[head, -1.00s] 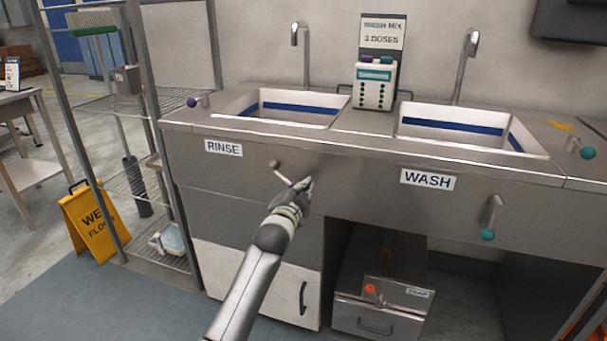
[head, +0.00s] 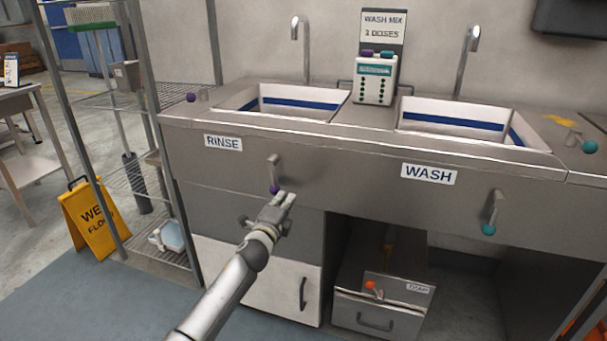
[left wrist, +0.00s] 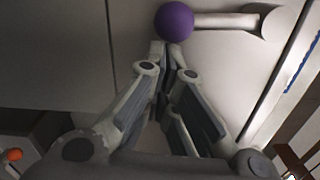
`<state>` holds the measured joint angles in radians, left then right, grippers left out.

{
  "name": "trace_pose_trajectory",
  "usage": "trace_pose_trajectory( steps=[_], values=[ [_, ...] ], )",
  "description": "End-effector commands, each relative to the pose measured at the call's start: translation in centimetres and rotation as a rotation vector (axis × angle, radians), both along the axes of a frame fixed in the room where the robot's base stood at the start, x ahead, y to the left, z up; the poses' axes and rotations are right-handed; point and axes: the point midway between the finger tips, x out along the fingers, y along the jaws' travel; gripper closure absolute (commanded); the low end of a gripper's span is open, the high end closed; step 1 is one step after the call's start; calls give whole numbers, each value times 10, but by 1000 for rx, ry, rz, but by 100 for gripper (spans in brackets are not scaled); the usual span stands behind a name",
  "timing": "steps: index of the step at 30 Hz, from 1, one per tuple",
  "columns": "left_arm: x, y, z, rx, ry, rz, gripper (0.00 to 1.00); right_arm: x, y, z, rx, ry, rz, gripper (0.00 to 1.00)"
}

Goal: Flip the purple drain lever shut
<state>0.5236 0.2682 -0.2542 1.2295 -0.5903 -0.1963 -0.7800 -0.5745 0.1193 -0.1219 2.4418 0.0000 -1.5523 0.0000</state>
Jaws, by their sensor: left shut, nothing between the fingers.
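The purple drain lever (head: 273,172) is on the sink front, right of the RINSE label. Its metal arm points almost straight down, with the purple knob at the lower end. In the left wrist view the purple knob (left wrist: 174,21) is just beyond the fingertips, with its pale arm running right to the pivot. My left gripper (head: 289,199) is just below and right of the knob. Its fingers are shut with nothing between them. I cannot tell whether the tips touch the knob. My right gripper is not in view.
A teal lever (head: 490,212) hangs below the WASH label (head: 429,174). Another purple knob (head: 191,97) and a teal knob (head: 589,147) are at the counter's ends. A low box with an orange knob (head: 370,285) stands under the sink. A yellow wet-floor sign (head: 92,220) stands left.

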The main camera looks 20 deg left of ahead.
Motion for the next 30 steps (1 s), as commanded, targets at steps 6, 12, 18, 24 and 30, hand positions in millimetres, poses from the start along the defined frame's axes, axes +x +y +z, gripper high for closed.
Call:
trace_pose_trajectory(
  steps=[6, 12, 18, 24, 30],
  values=[
    [0, 8, -3, 76, -3, 1, 100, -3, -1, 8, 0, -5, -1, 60],
    [1, 10, -4, 98, -4, 0, 100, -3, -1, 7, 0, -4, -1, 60],
    [1, 10, -3, 101, -5, 1, 100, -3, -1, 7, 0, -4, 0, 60],
    [1, 10, -3, 100, -5, 1, 100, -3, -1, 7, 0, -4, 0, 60],
    [0, 10, -6, 100, -4, 1, 100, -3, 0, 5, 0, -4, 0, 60]
  ],
)
